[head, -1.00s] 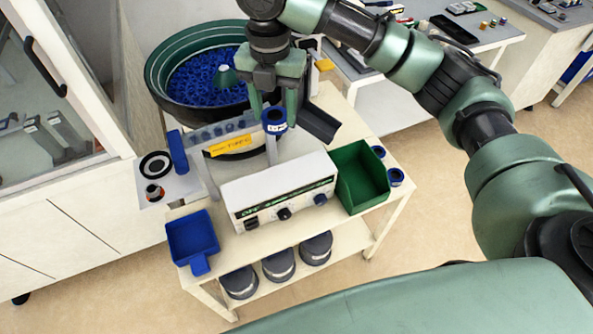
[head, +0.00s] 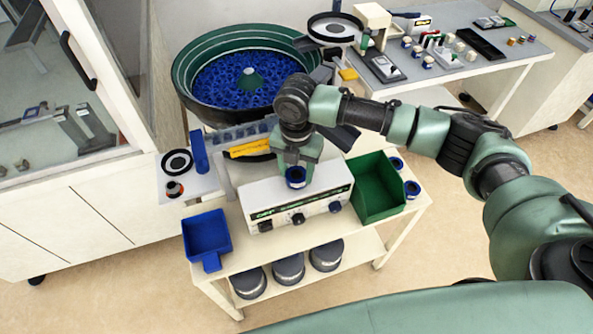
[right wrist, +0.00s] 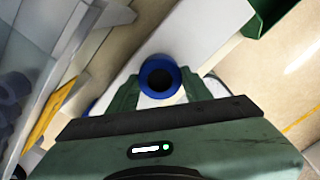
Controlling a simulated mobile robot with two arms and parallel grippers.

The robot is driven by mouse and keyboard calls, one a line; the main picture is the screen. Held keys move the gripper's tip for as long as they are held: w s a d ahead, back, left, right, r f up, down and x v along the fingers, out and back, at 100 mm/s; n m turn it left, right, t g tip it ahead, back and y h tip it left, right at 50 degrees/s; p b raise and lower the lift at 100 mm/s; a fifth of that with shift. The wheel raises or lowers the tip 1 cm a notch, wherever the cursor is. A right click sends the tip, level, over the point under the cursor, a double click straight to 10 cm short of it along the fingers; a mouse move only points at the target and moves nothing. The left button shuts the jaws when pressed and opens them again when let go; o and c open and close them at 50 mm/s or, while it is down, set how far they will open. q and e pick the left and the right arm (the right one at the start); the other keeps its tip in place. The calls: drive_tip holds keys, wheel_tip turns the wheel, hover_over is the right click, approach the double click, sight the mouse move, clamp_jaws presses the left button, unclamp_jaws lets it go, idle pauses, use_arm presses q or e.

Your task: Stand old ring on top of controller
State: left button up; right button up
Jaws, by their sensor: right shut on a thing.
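My right gripper (head: 296,172) points down and is shut on a blue ring (head: 295,181) with a pale label band. The ring is upright, its round opening facing up. It is at the top of the white controller (head: 262,204), near its middle; I cannot tell whether it touches. In the right wrist view the ring (right wrist: 160,66) sits between the fingertips (right wrist: 158,88), with the controller's white top (right wrist: 208,35) behind it. The controller's knobs face the front of the cart. My left gripper is not in view.
A green bin (head: 378,190) stands close right of the controller, with two blue rings (head: 396,164) (head: 412,189) beside it. A blue tray (head: 206,235) is at the left. The large green feeder bowl (head: 185,70) full of blue rings is behind.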

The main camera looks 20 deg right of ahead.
sight(296, 174)
drive_tip(key=shift+f, duration=0.4)
drive_tip(key=shift+f, duration=0.15)
drive_tip(key=o, duration=1.4)
drive_tip(key=shift+o, duration=0.2)
wheel_tip(296, 174, up, 12)
drive_tip(key=b, duration=0.1)
drive_tip(key=shift+r, duration=0.2)
